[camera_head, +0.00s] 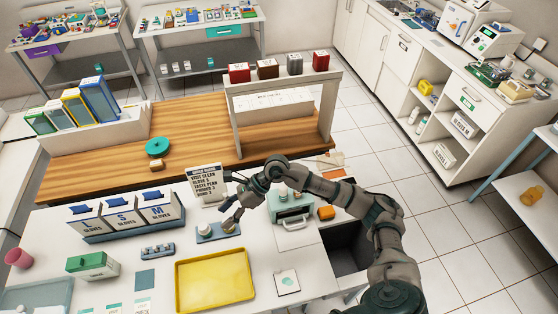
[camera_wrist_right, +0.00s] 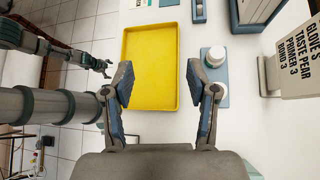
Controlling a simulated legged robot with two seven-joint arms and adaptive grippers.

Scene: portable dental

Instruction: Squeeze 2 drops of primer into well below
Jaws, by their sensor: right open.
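Two white round-capped containers (camera_head: 226,226) stand on a small blue-grey tray (camera_head: 207,240) on the white table; I cannot read which is primer. They also show in the right wrist view (camera_wrist_right: 216,56), just right of my fingers. My right gripper (camera_head: 232,217) reaches in over them in the head view. In the wrist view my right gripper (camera_wrist_right: 161,80) is open and empty, its fingers apart over the table beside the containers. My left gripper (camera_wrist_right: 104,68) shows small in the wrist view, fingers apart and empty.
A yellow tray (camera_head: 182,289) lies in front of the containers. Glove boxes (camera_head: 120,218) stand behind the well block. A printed sign (camera_head: 205,182) listing primer and bond stands behind the small tray. A teal unit (camera_head: 292,205) is to the right.

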